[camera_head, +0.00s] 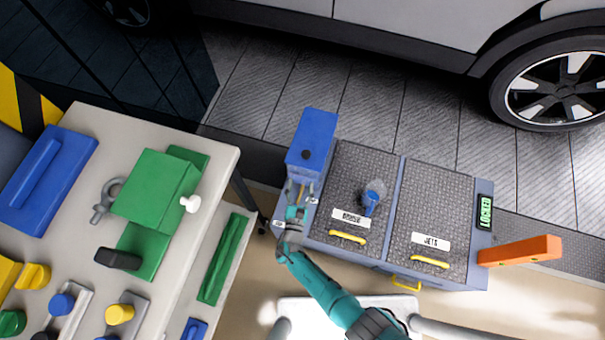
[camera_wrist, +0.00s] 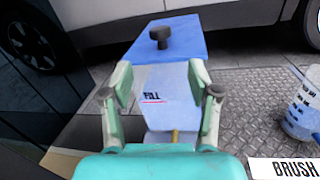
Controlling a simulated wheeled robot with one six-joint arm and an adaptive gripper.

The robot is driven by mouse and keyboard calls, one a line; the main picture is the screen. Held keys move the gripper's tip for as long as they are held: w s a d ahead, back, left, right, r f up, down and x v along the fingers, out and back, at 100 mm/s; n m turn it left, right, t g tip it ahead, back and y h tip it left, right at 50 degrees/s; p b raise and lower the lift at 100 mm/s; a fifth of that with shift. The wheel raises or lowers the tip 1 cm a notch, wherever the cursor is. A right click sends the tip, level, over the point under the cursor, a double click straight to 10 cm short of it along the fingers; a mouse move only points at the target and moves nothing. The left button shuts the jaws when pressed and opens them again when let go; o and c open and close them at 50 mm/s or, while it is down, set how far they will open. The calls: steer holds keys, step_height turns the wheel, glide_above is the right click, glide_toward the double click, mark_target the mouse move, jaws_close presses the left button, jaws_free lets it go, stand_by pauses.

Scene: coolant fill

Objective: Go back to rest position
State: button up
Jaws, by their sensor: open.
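My gripper (camera_head: 297,192) is at the left end of the grey cart, just in front of a blue tank (camera_head: 314,137) with a black cap. In the wrist view, my gripper (camera_wrist: 160,78) is open, with its two green fingers apart. The blue tank (camera_wrist: 163,52) stands beyond and between the fingers, showing a pale front with a FILL mark. A small brass-coloured fitting (camera_wrist: 175,136) shows low between the fingers. Nothing is seen held. I cannot tell whether a finger touches the tank.
A measuring cup with blue contents (camera_head: 373,194) stands on the BRUSH lid of the cart (camera_head: 340,160). An orange bar (camera_head: 520,251) juts out right, near a LOCKED display (camera_head: 485,213). A workbench (camera_head: 200,150) with a green vise (camera_head: 155,188) is left. A car (camera_head: 400,25) stands behind.

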steer(key=shift+s+a, duration=0.1)
steer(key=shift+s, duration=0.5)
